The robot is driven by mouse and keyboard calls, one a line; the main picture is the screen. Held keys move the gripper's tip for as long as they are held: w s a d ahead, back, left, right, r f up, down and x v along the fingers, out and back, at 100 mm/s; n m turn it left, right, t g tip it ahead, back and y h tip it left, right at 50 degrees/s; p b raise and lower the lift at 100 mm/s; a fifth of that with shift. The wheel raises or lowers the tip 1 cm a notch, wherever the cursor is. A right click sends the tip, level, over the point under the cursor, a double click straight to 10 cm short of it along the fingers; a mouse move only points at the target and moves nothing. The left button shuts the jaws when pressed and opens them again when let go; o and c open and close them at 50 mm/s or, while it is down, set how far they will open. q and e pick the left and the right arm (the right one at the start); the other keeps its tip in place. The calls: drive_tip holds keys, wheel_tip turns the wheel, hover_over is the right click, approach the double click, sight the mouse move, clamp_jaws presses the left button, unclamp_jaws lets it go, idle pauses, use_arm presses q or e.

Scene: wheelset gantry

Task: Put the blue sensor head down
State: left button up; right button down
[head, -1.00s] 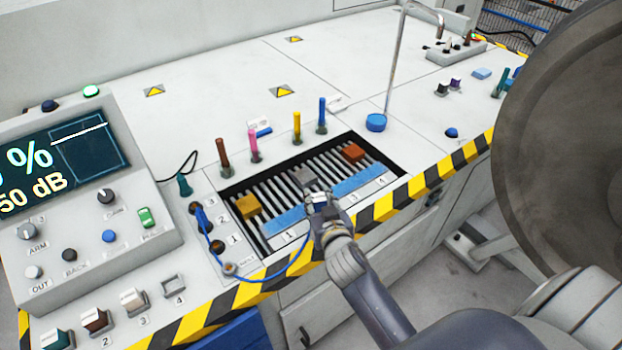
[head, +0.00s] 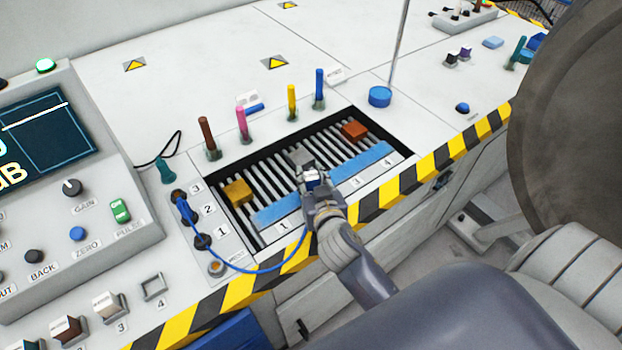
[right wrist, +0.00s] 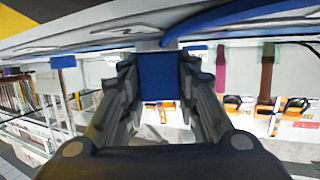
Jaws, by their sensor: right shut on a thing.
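My right gripper (head: 312,178) is shut on the blue sensor head, which shows as a blue block (right wrist: 158,76) between the fingers in the right wrist view. In the head view the gripper is over the front middle of the slatted bay (head: 238,222), by the blue strip, and mostly hides the head. A blue cable (head: 262,270) loops from the gripper to the socket panel at left. A grey block (head: 300,157) is just beyond the fingertips; I cannot tell if they touch. My left gripper is not in view.
A yellow block (head: 238,192) and an orange-brown block (head: 355,130) sit on the slats. Brown, pink, yellow and blue upright pegs stand behind the bay. A control console (head: 100,205) is at left. A large dark wheel (head: 570,150) fills the right side.

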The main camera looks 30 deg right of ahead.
drive_tip(key=shift+s+a, duration=0.1)
drive_tip(key=shift+s, duration=0.1)
drive_tip(key=shift+f, duration=0.1)
drive_tip(key=c, duration=1.3)
unclamp_jaws()
drive_tip(key=shift+o, duration=0.4)
drive_tip(key=shift+r, duration=0.25)
drive_tip(key=shift+s+a, duration=0.1)
drive_tip(key=shift+s, duration=0.15)
use_arm(q)
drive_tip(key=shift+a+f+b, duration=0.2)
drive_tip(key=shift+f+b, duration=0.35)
drive_tip(key=shift+b, duration=0.05)
use_arm(e)
drive_tip(key=v, duration=1.1)
drive_tip(key=shift+s+r, duration=0.15)
